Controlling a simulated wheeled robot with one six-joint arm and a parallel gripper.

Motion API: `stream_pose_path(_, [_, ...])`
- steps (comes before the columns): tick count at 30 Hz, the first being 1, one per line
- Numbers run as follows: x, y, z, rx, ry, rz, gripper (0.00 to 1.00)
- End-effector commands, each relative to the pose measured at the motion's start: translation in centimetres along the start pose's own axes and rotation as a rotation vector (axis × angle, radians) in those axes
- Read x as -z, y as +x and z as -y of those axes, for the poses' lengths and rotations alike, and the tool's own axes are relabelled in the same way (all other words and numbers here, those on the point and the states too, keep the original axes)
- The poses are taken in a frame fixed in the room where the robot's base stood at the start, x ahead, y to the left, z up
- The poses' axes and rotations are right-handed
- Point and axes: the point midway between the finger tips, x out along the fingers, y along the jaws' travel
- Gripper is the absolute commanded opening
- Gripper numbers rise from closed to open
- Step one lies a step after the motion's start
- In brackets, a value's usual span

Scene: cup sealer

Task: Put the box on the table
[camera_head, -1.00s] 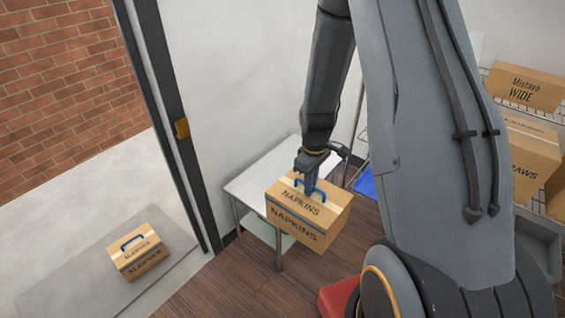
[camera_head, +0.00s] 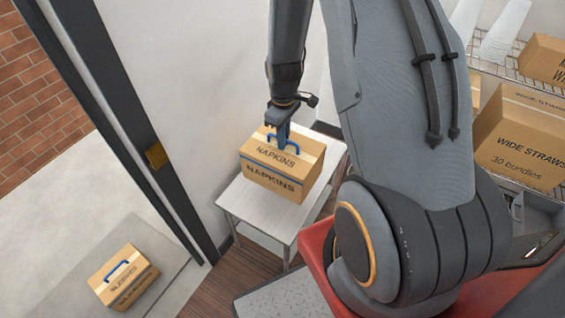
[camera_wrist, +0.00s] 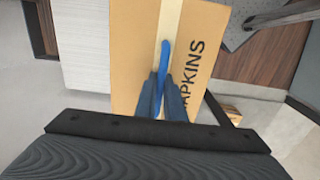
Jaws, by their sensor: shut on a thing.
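A brown cardboard box marked NAPKINS (camera_head: 275,180) hangs from my gripper (camera_head: 282,140) by its blue top handle. My gripper is shut on that handle. The box overlaps the white table (camera_head: 245,208) in the head view; I cannot tell whether its underside touches the top. In the wrist view the box (camera_wrist: 135,60) lies below my gripper (camera_wrist: 163,85), whose fingers close on the blue handle (camera_wrist: 165,52). The pale tabletop (camera_wrist: 85,45) shows to the left of the box there.
A second box marked SLEEVES (camera_head: 125,275) sits on a grey mat beyond the dark door frame (camera_head: 150,130). A wire shelf (camera_head: 518,170) at right holds a WIDE STRAWS box (camera_head: 525,140) and cups (camera_head: 505,30). Bare tabletop shows around the box.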

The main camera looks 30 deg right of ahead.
Motion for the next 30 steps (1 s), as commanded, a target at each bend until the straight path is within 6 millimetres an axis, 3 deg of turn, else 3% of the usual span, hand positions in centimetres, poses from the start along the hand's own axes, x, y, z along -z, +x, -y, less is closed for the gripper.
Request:
stream_pose_path(12, [-0.2, 5.1, 0.0, 0.002, 0.003, 0.002, 0.00])
stream_pose_path(30, [-0.1, 9.9, -0.2, 0.000, 0.004, 0.000, 0.00])
